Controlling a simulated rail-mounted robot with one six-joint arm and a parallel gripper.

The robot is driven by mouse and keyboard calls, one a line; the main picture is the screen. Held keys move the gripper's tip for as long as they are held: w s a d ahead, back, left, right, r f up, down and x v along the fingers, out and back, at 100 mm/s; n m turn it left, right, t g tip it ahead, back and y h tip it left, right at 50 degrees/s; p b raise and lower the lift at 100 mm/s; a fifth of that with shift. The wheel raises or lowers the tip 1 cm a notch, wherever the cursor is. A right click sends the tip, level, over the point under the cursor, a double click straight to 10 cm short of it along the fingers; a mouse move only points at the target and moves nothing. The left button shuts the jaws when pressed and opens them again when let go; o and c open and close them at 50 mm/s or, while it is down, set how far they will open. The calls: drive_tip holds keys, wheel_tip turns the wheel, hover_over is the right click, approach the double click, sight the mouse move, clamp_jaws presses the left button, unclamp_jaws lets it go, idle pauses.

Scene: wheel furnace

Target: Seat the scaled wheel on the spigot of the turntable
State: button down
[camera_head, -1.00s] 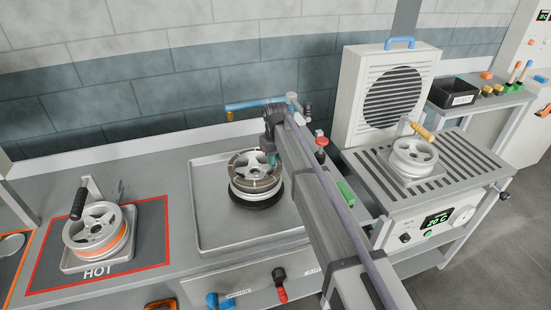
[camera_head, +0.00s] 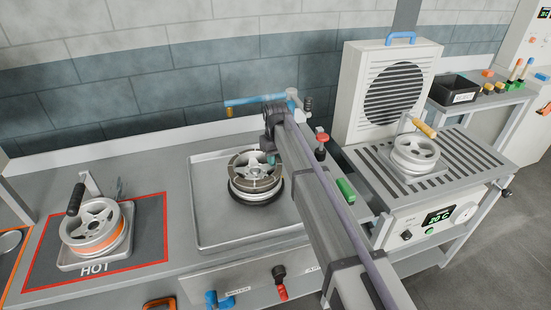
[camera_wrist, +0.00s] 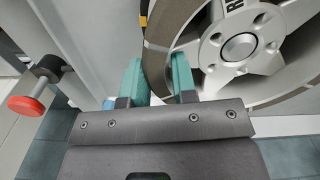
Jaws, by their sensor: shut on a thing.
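The scaled wheel (camera_head: 252,183), a spoked metal wheel with a brownish dull rim, is over the black round turntable (camera_head: 270,197) in the steel tray. It looks level and close to the turntable; I cannot tell whether they touch. The spigot is not clearly visible. My gripper (camera_head: 270,158) comes in from the right, its teal fingers at the back right of the wheel. In the wrist view, my gripper (camera_wrist: 160,78) has one finger on each side of the wheel's rim, shut on it. The wheel's spokes and hub (camera_wrist: 238,47) show there at the upper right.
A second wheel (camera_head: 93,223) with an orange band sits on the hot plate at left. Another wheel (camera_head: 415,152) is on the slatted bench at right. A blue pipe (camera_head: 258,101) stands behind the turntable; a red knob (camera_head: 322,137) stands right of my arm. The tray's left part is clear.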

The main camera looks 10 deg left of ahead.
drive_tip(key=c, duration=0.8)
unclamp_jaws()
drive_tip(key=shift+c, duration=0.2)
wheel_tip(320, 180, up, 11)
drive_tip(key=p, duration=1.1)
drive_tip(key=shift+f, duration=0.15)
